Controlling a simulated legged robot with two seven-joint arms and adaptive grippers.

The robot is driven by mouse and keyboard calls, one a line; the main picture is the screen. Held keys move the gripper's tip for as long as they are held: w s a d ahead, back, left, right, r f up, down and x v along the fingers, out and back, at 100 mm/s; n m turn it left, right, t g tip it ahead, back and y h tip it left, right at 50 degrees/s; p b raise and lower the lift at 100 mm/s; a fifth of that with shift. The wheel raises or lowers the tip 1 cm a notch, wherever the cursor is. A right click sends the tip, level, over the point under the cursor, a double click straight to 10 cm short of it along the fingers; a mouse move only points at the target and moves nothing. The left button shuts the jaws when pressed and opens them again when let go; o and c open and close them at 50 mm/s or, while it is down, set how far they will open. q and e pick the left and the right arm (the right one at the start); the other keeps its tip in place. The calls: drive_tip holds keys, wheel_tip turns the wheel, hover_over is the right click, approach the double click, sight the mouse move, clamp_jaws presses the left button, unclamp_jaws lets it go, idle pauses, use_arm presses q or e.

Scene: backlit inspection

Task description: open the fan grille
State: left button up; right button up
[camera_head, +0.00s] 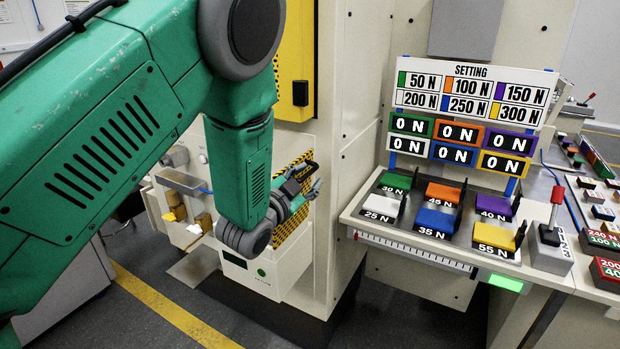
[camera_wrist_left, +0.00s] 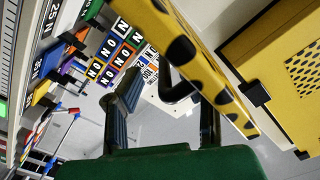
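A yellow and black hazard-marked panel (camera_head: 288,230), which looks like the fan grille, stands on the front of a pale machine. It is partly hidden behind my left gripper (camera_head: 302,185). In the left wrist view the panel (camera_wrist_left: 182,45) crosses the top at a slant, and a curved black handle (camera_wrist_left: 183,92) stands out from it. My left gripper (camera_wrist_left: 165,100) has its two fingers apart, one on each side of the handle. I cannot tell whether either finger touches it. The fan itself does not show. My right gripper is not in view.
A console (camera_head: 360,213) with coloured weight-marked rockers and a setting board (camera_head: 472,70) stands to the right. A red-topped lever (camera_head: 555,210) is beside it. A yellow cabinet (camera_wrist_left: 285,50) is close in the left wrist view. The floor (camera_head: 130,318) has a yellow line.

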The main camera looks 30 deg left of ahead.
use_arm(q)
drive_tip(key=shift+s+a+f, duration=0.15)
drive_tip(key=shift+f, duration=0.1)
drive_tip(key=s, duration=1.1)
drive_tip(key=shift+s+r, duration=0.2)
drive_tip(key=shift+s, duration=0.1)
